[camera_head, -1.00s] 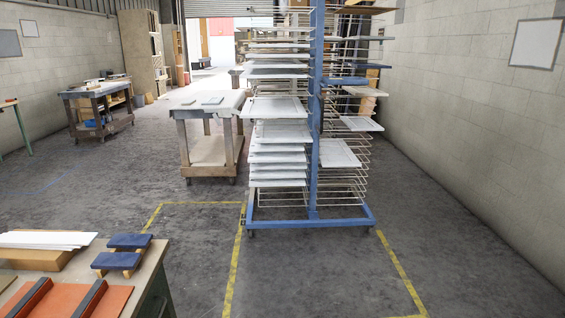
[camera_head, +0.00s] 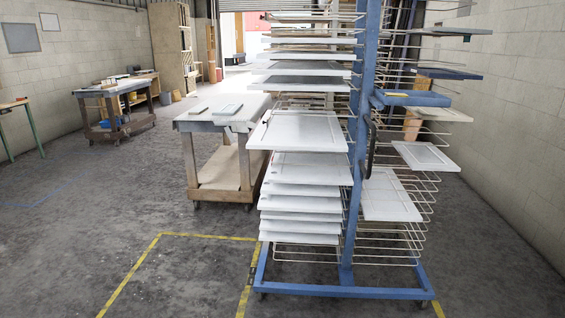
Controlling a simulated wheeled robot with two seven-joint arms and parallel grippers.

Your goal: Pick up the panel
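White panels lie flat on the wire shelves of a blue wheeled rack (camera_head: 362,150) in the right half of the head view. One panel (camera_head: 298,132) sticks out to the left at mid height, above a close stack of several more panels (camera_head: 302,205). On the rack's right side lie a larger panel (camera_head: 388,196) and a smaller one (camera_head: 426,156). I cannot tell which panel the task means. Neither of my grippers shows in the view.
A padded cart (camera_head: 222,118) with two flat pieces on top stands left of the rack, close to it. A workbench (camera_head: 112,100) stands by the left wall. Yellow floor lines (camera_head: 200,236) run before the rack. The floor at the front left is clear.

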